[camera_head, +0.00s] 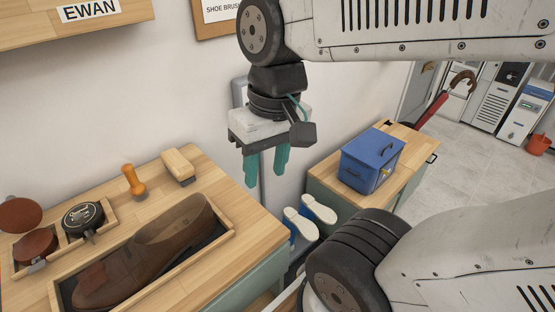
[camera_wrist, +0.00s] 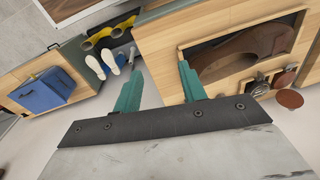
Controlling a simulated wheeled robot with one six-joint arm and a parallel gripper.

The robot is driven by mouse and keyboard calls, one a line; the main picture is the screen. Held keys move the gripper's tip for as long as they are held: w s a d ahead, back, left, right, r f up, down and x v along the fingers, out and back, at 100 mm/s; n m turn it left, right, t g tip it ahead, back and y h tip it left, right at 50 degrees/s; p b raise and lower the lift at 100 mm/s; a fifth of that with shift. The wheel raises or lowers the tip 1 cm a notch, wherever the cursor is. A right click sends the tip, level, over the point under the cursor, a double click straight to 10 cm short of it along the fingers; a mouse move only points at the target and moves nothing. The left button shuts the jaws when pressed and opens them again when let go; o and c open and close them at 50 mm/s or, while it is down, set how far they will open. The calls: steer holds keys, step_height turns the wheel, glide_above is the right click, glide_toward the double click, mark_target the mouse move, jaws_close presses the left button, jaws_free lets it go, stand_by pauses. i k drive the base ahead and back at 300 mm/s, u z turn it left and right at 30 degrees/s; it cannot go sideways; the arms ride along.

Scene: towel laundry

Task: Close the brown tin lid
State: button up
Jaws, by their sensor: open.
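The brown tin (camera_head: 35,245) sits in a wooden tray at the left of the shoe bench. Its round brown lid (camera_head: 18,215) is open, tilted up behind the tin. In the wrist view the tin (camera_wrist: 284,78) and its lid (camera_wrist: 290,98) show at the right edge. My gripper (camera_head: 266,172) is open and empty, its teal fingers pointing down. It hangs in the air beyond the right end of the bench, well away from the tin. It also shows in the wrist view (camera_wrist: 161,72).
A black tin (camera_head: 83,217) stands beside the brown one. A brown shoe (camera_head: 150,252) lies in a long tray. An orange-handled tool (camera_head: 133,182) and a brush (camera_head: 178,166) stand behind. A blue box (camera_head: 372,158) is on the cabinet at right; white-soled shoes (camera_head: 312,215) are between.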

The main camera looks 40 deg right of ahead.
mark_target(18, 216)
steer(key=k, duration=0.5)
steer(key=z, duration=2.75)
steer(key=k, duration=1.35)
steer(key=u, duration=2.7)
steer(key=i, duration=0.45)
steer(key=u, duration=0.05)
